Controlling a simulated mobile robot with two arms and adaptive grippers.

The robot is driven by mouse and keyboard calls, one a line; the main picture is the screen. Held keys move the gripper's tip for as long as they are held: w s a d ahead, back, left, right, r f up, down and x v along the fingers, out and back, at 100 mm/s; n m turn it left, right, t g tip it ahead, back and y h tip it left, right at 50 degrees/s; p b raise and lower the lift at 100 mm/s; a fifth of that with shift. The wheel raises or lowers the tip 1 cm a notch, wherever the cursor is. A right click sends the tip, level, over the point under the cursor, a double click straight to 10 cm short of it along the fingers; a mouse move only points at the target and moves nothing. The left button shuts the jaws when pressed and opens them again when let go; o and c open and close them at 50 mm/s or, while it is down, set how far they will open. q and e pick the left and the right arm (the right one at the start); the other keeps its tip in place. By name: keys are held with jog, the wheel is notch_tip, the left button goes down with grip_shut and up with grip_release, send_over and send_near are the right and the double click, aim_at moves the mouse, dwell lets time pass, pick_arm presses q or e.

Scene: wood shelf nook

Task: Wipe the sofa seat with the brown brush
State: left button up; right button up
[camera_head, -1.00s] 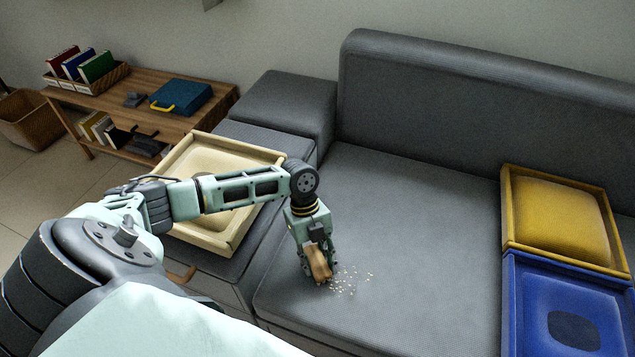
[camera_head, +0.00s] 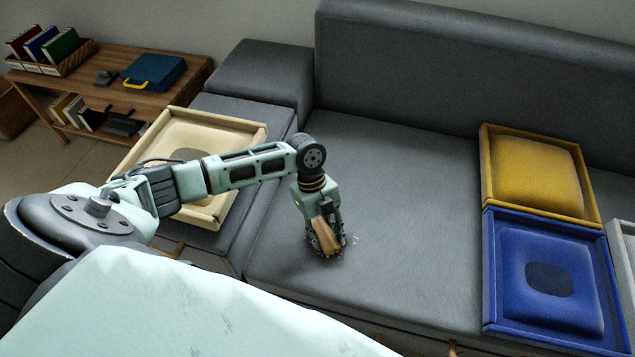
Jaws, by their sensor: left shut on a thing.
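The grey sofa seat (camera_head: 400,190) fills the middle of the head view. My left gripper (camera_head: 325,232) points down at the front left part of the seat. It is shut on the brown brush (camera_head: 326,236), whose lower end is at or very near the seat fabric; exact contact is hard to tell. A few pale crumbs (camera_head: 355,239) show just right of the brush. The gripper and brush hide the fabric under them. My right gripper is not in view.
A cream tray (camera_head: 255,133) sits on the sofa's left section. A yellow tray (camera_head: 487,170) and a blue tray (camera_head: 490,270) lie on the seat's right. A wooden shelf (camera_head: 195,80) with books and a teal case (camera_head: 155,72) stands back left. The seat between is clear.

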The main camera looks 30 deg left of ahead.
aim_at(336, 237)
pick_arm(q)
jog(key=shift+w+d+f, duration=0.15)
jog(key=shift+d, duration=0.7)
jog(key=shift+w+d, duration=0.2)
jog(key=shift+d, duration=0.55)
jog(key=shift+w+d, duration=0.15)
jog(key=shift+d, duration=0.4)
jog(key=shift+w+d, duration=0.15)
jog(key=shift+d, duration=0.4)
jog(key=shift+w+d, duration=0.3)
jog(key=shift+d, duration=0.5)
jog(key=shift+w+d, duration=0.25)
jog(key=shift+d, duration=0.55)
jog(key=shift+s+r+p, duration=0.1)
jog(key=shift+r+p, duration=0.1)
jog(key=shift+p, duration=0.1)
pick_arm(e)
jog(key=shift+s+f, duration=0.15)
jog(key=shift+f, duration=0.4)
